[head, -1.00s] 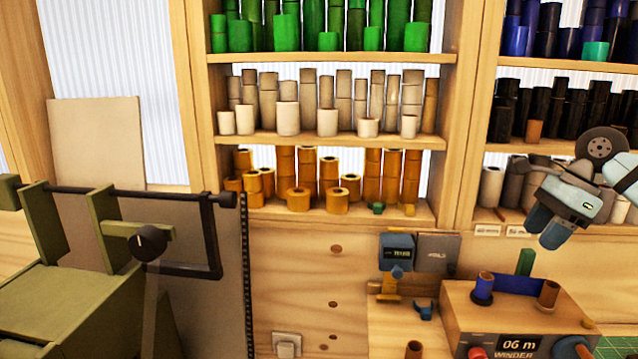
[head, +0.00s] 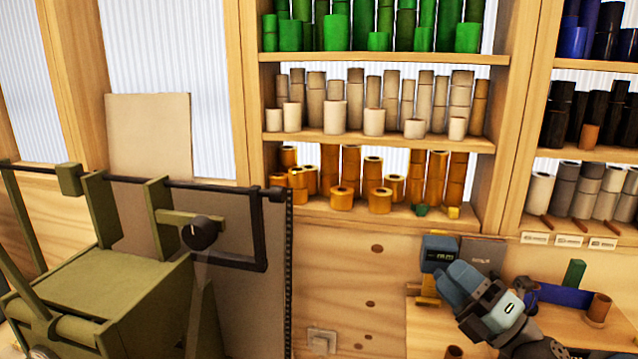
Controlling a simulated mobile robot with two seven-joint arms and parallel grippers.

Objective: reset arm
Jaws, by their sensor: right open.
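My right gripper (head: 464,282) shows at the lower right in the head view. It has blue-grey fingers and points up and to the left. It is open, and I see nothing between its fingers. It overlaps the small blue-grey device (head: 438,252) on the wall in the picture; I cannot tell whether they touch. My right arm hides much of the winder box below it. My left gripper is not in view.
Shelves hold green rolls (head: 336,32), beige rolls (head: 335,116), orange rolls (head: 341,198) and black rolls. An olive machine (head: 110,290) with a dark crank frame stands at the left. A brown core (head: 599,308) stands at the lower right.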

